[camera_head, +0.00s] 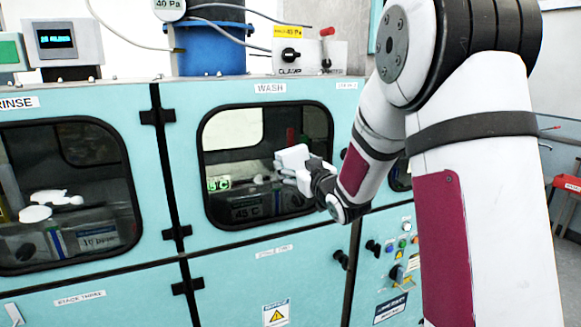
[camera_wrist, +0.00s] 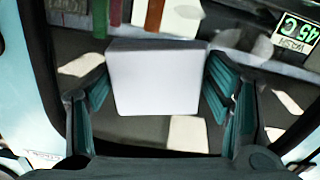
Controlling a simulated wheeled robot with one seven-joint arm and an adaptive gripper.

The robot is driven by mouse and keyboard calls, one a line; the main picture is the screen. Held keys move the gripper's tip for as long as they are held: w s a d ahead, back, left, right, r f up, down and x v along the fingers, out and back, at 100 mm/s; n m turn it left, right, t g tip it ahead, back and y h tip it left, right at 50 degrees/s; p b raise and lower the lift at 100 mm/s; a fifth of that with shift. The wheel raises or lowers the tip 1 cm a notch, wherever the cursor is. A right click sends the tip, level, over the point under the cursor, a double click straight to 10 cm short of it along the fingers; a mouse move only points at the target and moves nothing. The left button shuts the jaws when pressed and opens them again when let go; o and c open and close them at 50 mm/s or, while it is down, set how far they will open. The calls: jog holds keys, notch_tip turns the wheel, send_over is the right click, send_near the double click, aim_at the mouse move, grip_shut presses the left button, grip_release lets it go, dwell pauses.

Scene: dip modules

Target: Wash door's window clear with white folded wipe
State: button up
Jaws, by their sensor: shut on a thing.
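The WASH door's window (camera_head: 225,160) is a dark, rounded pane in a teal door, below the WASH label. My gripper (camera_head: 304,172) is in front of its right half, shut on the white folded wipe (camera_head: 291,155). In the wrist view the wipe (camera_wrist: 153,82) is a flat white block between the two finger pads of my gripper (camera_wrist: 160,86). Whether it touches the glass I cannot tell. A pale grey round blotch (camera_wrist: 256,45) shows beside the wipe in the wrist view; smear or reflection is unclear. My gripper hides part of the pane.
The RINSE door's window (camera_head: 70,170) is at the left. Dark latches and hinges (camera_head: 158,117) stick out along the door edges. A knob panel (camera_head: 398,262) is at the lower right. A blue drum (camera_head: 211,45) and a clamp box (camera_head: 300,57) stand on top.

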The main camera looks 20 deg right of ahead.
aim_at(246, 167)
jog(key=shift+d, duration=0.6)
jog(key=shift+a, duration=0.15)
jog(key=shift+w+a, duration=0.1)
jog(key=shift+a, duration=1.45)
jog(key=shift+a+b, duration=1)
jog(key=shift+a, duration=4.4)
jog(key=s+p, duration=0.1)
jog(key=s, duration=0.5)
jog(key=shift+p, duration=0.35)
jog(key=shift+s+d, duration=0.1)
